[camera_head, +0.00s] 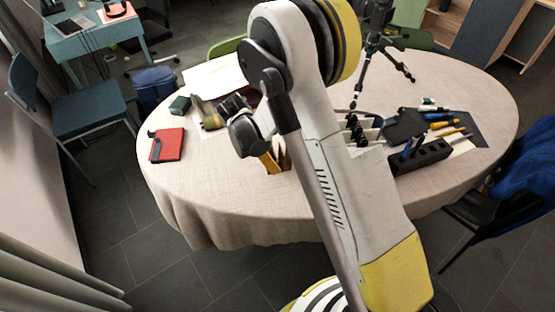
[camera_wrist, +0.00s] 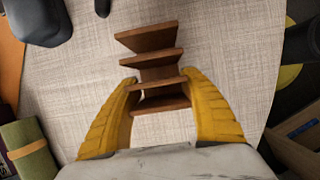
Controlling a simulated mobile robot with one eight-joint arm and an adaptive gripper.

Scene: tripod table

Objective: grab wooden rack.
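The wooden rack (camera_wrist: 150,73) is a reddish-brown piece with several stacked slats, on the pale cloth-covered table. In the wrist view its lower slats lie between the two yellow fingers of my gripper (camera_wrist: 159,80). The fingers are spread about as wide as the rack, one on each side. I cannot tell whether they touch it. In the head view my gripper (camera_head: 275,158) is low over the table's near left part. The rack (camera_head: 285,157) shows there only as a small brown piece beside a yellow finger, partly hidden by my gripper.
A red notebook (camera_head: 168,145) lies left on the table (camera_head: 220,205). A green roll (camera_wrist: 24,145) with an orange band is left of my gripper. A black tool block (camera_head: 422,155), several tools and a small tripod (camera_head: 378,60) stand to the right. The front cloth is clear.

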